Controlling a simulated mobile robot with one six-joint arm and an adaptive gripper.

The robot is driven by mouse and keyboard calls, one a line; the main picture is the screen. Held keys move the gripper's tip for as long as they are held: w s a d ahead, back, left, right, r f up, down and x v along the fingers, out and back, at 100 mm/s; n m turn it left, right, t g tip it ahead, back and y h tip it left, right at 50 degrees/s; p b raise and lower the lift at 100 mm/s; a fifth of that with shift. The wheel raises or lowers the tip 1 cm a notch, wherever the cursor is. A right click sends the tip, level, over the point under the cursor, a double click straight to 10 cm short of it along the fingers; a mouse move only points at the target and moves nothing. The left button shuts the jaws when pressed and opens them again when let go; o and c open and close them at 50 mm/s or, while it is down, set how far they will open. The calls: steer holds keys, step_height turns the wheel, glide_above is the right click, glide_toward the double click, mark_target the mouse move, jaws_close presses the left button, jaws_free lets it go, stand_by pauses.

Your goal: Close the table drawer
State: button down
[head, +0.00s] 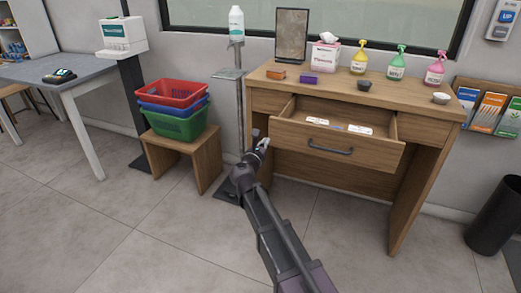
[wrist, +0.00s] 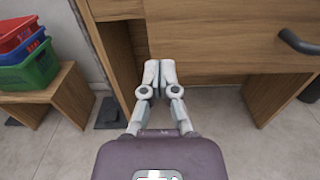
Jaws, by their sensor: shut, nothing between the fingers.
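The wooden table (head: 410,95) has one wide drawer (head: 375,152), which is pulled out toward me. Small white and blue items lie inside the drawer. A dark bar handle (head: 330,149) is on the drawer front, and it also shows at the right edge of the wrist view (wrist: 298,42). My gripper (head: 264,143) is near the left end of the drawer front, left of the handle. In the wrist view, my gripper (wrist: 159,72) has its fingertips together and empty in front of the drawer's wooden front (wrist: 220,35). I cannot tell whether it touches the wood.
A wooden stool (head: 190,157) with stacked baskets (head: 180,125) stands left of the table, beside a dispenser stand (head: 240,115). Spray bottles (head: 396,63), a tissue box (head: 325,56) and small containers stand on the tabletop. A black bin (head: 495,215) is at right. The front floor is clear.

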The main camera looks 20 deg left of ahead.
mark_target(271, 133)
steer(key=shift+w, duration=2.2)
steer(key=shift+w+a, duration=0.1)
